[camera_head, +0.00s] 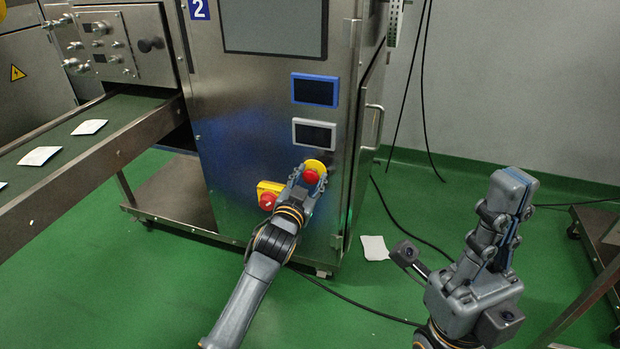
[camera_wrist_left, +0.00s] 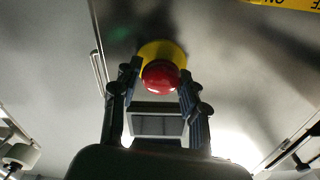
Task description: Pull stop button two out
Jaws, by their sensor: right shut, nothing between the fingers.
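A red stop button (camera_head: 312,177) on a round yellow plate sits on the front of the steel cabinet marked 2 (camera_head: 235,120). My left gripper (camera_head: 309,176) is at this button, with its fingers on either side of it. In the left wrist view the red button (camera_wrist_left: 160,75) shows between the open fingers (camera_wrist_left: 159,84). A gap shows by the left finger; I cannot tell whether the right finger touches. A second red button (camera_head: 267,201) on a yellow box sits lower left. My right gripper (camera_head: 515,184) is shut and empty, raised at the right, away from the cabinet.
Two small screens, one blue-framed (camera_head: 315,90) and one grey-framed (camera_head: 314,134), are above the button. A conveyor (camera_head: 110,112) with white packets runs at the left. A white packet (camera_head: 374,248) and dark cables lie on the green floor. A steel frame (camera_head: 600,235) stands at the right edge.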

